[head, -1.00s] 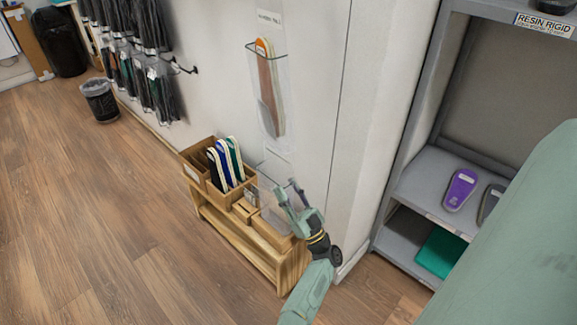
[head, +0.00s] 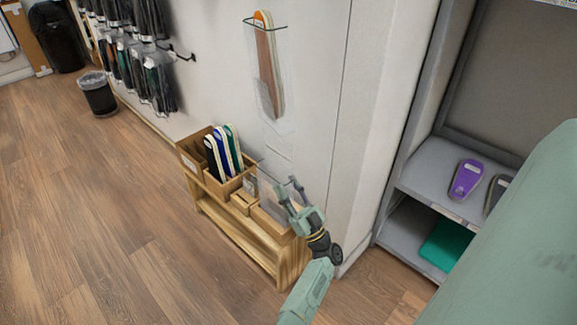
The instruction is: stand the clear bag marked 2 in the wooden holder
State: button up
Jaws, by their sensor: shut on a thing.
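My gripper (head: 284,190) is shut on a clear bag (head: 268,182), held at its upper edge. The bag is see-through and its outline is faint; I cannot read a number on it. It hangs in front of the wall, over the right end of a low wooden bench. Wooden holders stand on the bench below and to the left: a small one (head: 242,204) in the middle and a wider one (head: 270,225) at the right, partly behind my gripper. I cannot tell whether the bag touches either.
A wooden box (head: 240,181) with blue, green and dark insoles stands on the bench (head: 238,235). A clear wall pocket (head: 270,108) holds orange-brown insoles above. Grey shelves (head: 425,170) with a purple insole (head: 466,180) stand right.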

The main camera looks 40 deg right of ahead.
jog(key=o, duration=1.3)
jog(key=v, duration=1.2)
